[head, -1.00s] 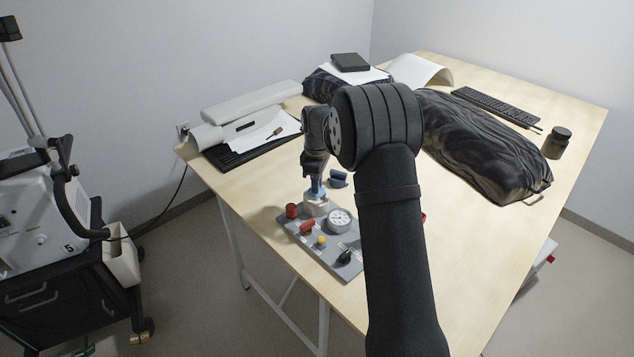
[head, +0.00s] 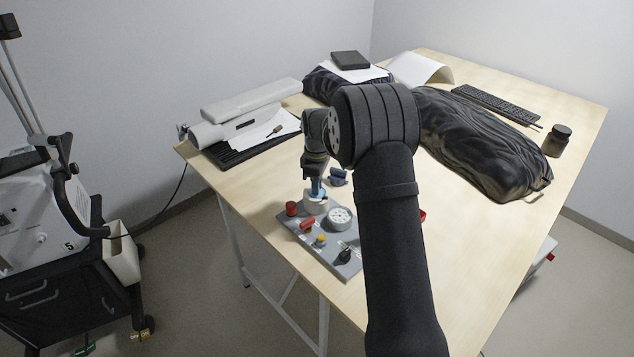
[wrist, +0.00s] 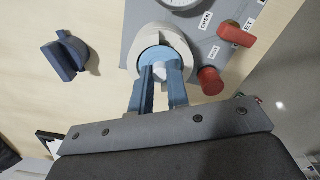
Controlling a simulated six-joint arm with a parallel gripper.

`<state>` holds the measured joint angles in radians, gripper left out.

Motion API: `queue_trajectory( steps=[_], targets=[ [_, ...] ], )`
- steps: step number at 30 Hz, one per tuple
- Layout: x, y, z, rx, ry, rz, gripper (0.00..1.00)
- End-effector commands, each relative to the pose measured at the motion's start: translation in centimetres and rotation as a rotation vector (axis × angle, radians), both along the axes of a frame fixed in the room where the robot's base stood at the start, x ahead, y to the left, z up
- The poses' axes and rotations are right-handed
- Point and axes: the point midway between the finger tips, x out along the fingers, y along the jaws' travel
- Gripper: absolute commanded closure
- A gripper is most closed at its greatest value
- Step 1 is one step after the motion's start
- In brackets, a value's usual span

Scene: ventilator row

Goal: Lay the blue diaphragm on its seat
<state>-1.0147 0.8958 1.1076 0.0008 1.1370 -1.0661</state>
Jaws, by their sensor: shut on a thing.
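The blue diaphragm (wrist: 158,53) is a pale blue disc within the outline of the round white seat (wrist: 178,36) in the wrist view. In the head view the seat (head: 316,206) stands on the grey panel, with the blue of the diaphragm (head: 317,194) at its top. My gripper (wrist: 161,76) reaches down over the disc, its two blue fingers shut on a small pale piece at its middle. The fingers cover part of the disc. I cannot tell whether its underside touches the seat all round.
The grey panel (head: 301,243) carries a round gauge (head: 340,217), a red knob (wrist: 210,80), a red lever (wrist: 236,33) and small yellow and black knobs. A blue part (wrist: 65,55) stands on the table beside the panel. A dark draped bundle (head: 480,145) lies at the right.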

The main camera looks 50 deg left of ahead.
Motion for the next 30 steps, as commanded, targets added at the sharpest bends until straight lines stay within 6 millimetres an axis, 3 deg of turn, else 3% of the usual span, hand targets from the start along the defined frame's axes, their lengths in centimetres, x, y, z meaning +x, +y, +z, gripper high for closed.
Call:
queue_trajectory(
  steps=[30],
  targets=[
    [0.0, 0.0, -1.5, -0.001, 0.000, 0.000, 1.00]
  ],
)
